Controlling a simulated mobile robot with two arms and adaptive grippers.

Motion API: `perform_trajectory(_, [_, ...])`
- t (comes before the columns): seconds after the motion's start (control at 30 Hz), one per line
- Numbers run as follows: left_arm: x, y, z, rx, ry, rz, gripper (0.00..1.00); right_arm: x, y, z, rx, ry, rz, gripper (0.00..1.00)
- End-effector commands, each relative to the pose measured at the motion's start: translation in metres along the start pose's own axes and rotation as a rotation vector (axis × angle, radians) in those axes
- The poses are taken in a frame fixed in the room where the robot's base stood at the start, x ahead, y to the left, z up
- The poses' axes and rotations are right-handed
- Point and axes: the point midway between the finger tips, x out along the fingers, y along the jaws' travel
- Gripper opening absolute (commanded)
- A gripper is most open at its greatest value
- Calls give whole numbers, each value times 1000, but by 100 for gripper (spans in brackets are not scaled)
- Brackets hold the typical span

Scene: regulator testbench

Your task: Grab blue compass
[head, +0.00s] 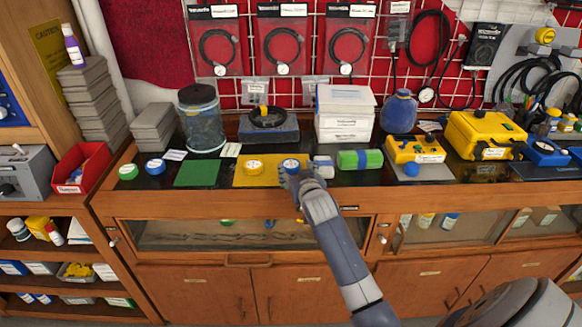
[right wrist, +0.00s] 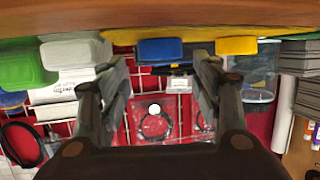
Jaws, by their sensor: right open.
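A small round blue object, which looks like the blue compass (head: 291,163), sits on the bench at the right edge of the yellow mat (head: 240,178). My right gripper (head: 297,182) is at the bench's front edge, just in front of it, and partly covers it. In the right wrist view, upside down, the blue compass (right wrist: 160,50) shows between and beyond the two spread fingers of my right gripper (right wrist: 160,75). The gripper is open and empty; I see no contact. My left gripper is not in view.
A yellow round piece (head: 253,167) lies left of the compass. A white block (head: 323,167) and a green block (head: 360,159) stand close on the right. Another blue round piece (head: 154,166) is farther left. A blue stand (head: 268,131) and white boxes (head: 345,128) are behind.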

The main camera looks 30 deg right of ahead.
Motion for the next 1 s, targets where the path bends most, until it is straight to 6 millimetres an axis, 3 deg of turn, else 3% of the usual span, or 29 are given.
perform_trajectory(0.33, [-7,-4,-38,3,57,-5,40,37,-1,1,0,-2,0,59])
perform_trajectory(0.5, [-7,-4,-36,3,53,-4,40,48,0,1,-1,-2,0,59])
perform_trajectory(0.77, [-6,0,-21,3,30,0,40,50,-1,1,-1,0,0,59])
perform_trajectory(0.8, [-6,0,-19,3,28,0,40,50,-1,1,-1,0,0,57])
perform_trajectory(0.93, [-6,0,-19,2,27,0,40,50,-1,1,0,-1,0,27])
perform_trajectory(1.0, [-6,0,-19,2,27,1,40,50,0,1,0,-1,0,24])
